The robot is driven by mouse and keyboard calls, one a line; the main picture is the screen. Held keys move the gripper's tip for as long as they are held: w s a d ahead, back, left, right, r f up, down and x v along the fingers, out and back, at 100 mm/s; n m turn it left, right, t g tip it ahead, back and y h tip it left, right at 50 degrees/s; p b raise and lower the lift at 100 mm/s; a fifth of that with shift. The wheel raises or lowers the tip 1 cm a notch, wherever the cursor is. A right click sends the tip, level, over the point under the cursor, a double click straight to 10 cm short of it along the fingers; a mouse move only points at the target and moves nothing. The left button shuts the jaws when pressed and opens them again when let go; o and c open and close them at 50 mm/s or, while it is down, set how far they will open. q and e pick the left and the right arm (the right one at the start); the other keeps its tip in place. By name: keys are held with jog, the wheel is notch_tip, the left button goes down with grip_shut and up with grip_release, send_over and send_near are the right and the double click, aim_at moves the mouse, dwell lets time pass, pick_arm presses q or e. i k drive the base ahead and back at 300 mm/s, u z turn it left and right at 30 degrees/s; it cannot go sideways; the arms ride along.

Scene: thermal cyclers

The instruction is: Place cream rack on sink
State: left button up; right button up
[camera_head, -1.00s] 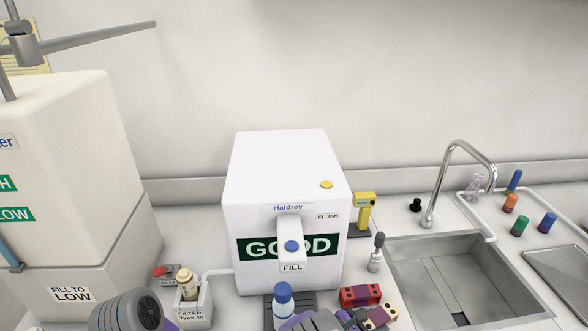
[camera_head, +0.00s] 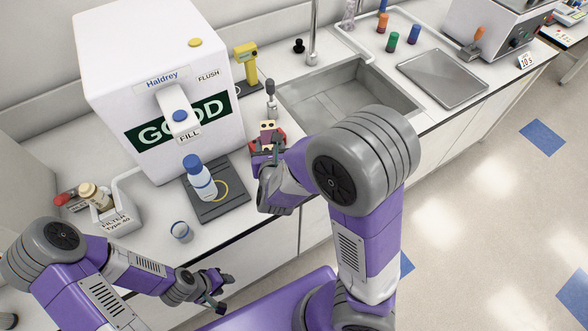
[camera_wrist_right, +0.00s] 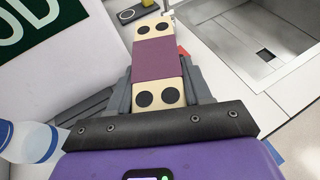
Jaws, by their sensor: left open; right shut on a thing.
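The cream rack (camera_head: 267,127), with black round holes and a purple middle band, is partly hidden by my right gripper (camera_head: 269,150) in the head view. In the right wrist view the cream rack (camera_wrist_right: 158,57) lies lengthwise between the dark fingers, and my right gripper is shut on it. The steel sink (camera_head: 345,92) is just right of the rack in the head view. It also shows at the upper right of the wrist view (camera_wrist_right: 240,42). My left gripper (camera_head: 221,291) is open and empty, in front of the counter edge.
A red rack (camera_head: 256,146) is beside the held rack, partly hidden. A white Haldrey dispenser (camera_head: 120,70) stands left, with a blue-capped bottle (camera_head: 200,180) before it. A grey pipette-like item (camera_head: 271,100) stands near the sink's left rim. A faucet (camera_head: 313,40) rises behind the sink.

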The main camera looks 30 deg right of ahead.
aim_at(339, 115)
jog(key=k, duration=0.45)
jog(key=u, duration=2.05)
jog(key=k, duration=1.1)
jog(key=z, duration=1.95)
jog(key=i, duration=1)
jog(key=u, duration=0.05)
